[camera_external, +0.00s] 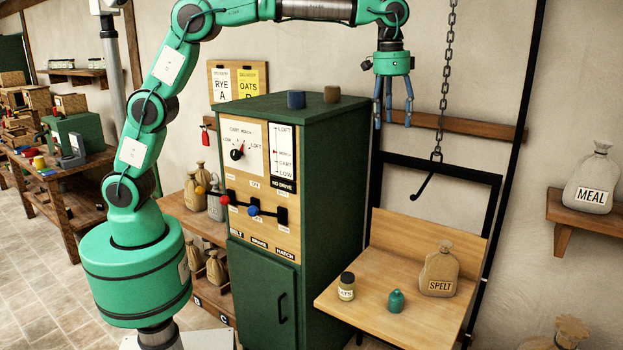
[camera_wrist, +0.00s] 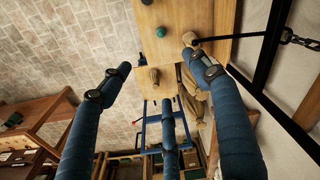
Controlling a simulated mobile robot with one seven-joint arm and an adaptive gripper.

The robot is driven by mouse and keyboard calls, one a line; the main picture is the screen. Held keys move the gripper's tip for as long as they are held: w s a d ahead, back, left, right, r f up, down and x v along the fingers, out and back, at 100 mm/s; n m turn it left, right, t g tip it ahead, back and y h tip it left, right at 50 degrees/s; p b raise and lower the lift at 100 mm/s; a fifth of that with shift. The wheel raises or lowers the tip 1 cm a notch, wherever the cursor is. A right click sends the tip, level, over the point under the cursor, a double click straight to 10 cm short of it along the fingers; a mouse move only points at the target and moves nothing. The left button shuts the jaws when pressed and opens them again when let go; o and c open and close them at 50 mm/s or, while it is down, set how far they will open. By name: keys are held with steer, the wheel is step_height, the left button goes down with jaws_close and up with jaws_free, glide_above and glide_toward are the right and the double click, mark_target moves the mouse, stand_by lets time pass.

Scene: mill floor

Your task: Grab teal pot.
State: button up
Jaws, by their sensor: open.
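The teal pot (camera_external: 396,301), small and rounded with a narrow neck, stands upright on the wooden cart bed between a labelled jar (camera_external: 346,286) and the SPELT sack (camera_external: 438,272). In the wrist view a small teal round thing, which looks like the pot (camera_wrist: 160,31), sits on the wooden boards near the top. My gripper (camera_external: 393,122) has three blue fingers pointing down, spread and empty, high above the cart bed. The fingers also show in the wrist view (camera_wrist: 162,75), with nothing between them and apart from the pot.
A chain with a black hook (camera_external: 424,187) hangs beside my gripper, over the cart bed (camera_external: 375,262). A tall green control cabinet (camera_external: 335,190) stands left of the bed, with two small pots on top. A MEAL sack (camera_external: 592,180) sits on the right shelf.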

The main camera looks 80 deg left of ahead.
steer(key=w+d+f, duration=0.3)
steer(key=w+f, duration=0.2)
glide_above(396, 291)
step_height(396, 291, down, 46)
steer(key=shift+r+g, duration=0.25)
steer(key=shift+g, duration=0.15)
steer(key=shift+w+a, duration=0.1)
steer(key=shift+f, duration=0.65)
step_height(396, 291, down, 7)
steer(key=shift+f, duration=0.15)
steer(key=shift+f, duration=0.1)
steer(key=shift+a+f, duration=0.1)
steer(key=shift+f, duration=2.4)
